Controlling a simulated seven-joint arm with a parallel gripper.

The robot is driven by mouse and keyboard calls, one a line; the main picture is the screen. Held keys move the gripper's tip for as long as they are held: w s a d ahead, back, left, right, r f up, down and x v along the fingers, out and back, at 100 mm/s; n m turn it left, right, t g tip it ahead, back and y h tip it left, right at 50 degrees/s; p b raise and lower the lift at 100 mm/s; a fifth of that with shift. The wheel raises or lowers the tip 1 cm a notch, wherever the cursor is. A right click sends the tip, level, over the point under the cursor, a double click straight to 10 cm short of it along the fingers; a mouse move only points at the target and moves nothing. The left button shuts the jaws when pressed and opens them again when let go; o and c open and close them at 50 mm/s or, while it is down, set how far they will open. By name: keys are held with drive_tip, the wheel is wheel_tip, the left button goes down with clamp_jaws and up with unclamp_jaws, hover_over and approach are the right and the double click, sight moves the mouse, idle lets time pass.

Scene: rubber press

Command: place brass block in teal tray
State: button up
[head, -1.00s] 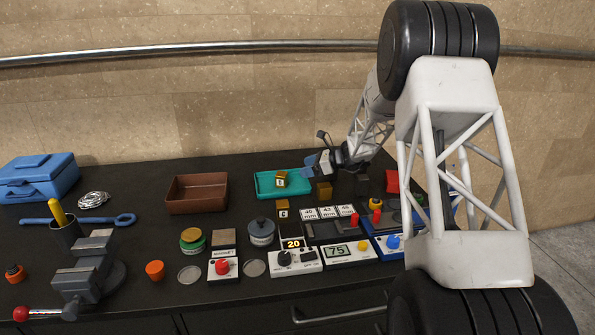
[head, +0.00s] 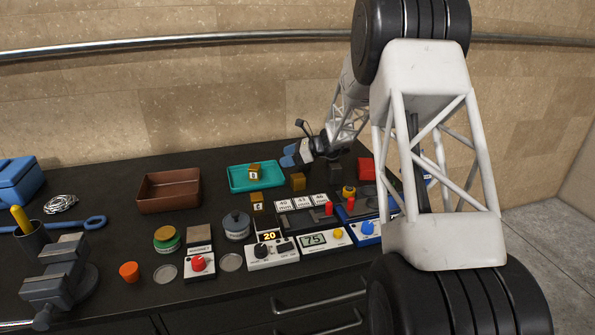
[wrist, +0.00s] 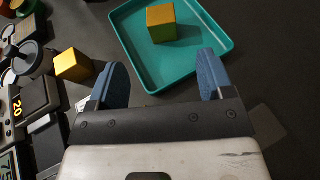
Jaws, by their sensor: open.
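The teal tray (head: 234,185) lies at the back of the bench. One brass-coloured block (head: 254,172) rests inside it; it also shows in the wrist view (wrist: 161,22), with gold and green-tinted faces. My gripper (head: 294,157) is open and empty, above and just beyond the tray's right end. In the wrist view the blue fingertips of my gripper (wrist: 164,72) are wide apart, with the near tray rim between them. The block is ahead of them, apart from both. A second gold block (head: 257,202) stands outside the tray, also in the wrist view (wrist: 72,65).
A darker brass-brown block (head: 297,182) stands right of the tray, and a black block (head: 335,173) beyond it. A brown bin (head: 168,204) is to the left.

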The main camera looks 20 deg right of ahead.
drive_tip(key=s+a+r+n+g+h, duration=0.1)
drive_tip(key=s+a+r+n+h, duration=0.25)
drive_tip(key=s, duration=0.65)
drive_tip(key=s+a+r+n+g, duration=0.2)
drive_tip(key=s+r+n, duration=0.3)
drive_tip(key=s, duration=0.4)
drive_tip(key=s+a+r+n+g+h, duration=0.1)
drive_tip(key=s+a+r+n+h, duration=0.3)
drive_tip(key=s, duration=0.6)
drive_tip(key=s+d+n+h, duration=0.1)
drive_tip(key=s+n, duration=0.2)
drive_tip(key=s, duration=0.7)
drive_tip(key=s+d+n+t+h, duration=0.1)
drive_tip(key=s+n+h, duration=0.1)
drive_tip(key=s, duration=0.9)
drive_tip(key=s+d+n+h, duration=0.2)
drive_tip(key=s+n, duration=0.2)
drive_tip(key=s, duration=0.6)
drive_tip(key=shift+s+r+n+t, duration=0.3)
drive_tip(key=shift+n, duration=0.05)
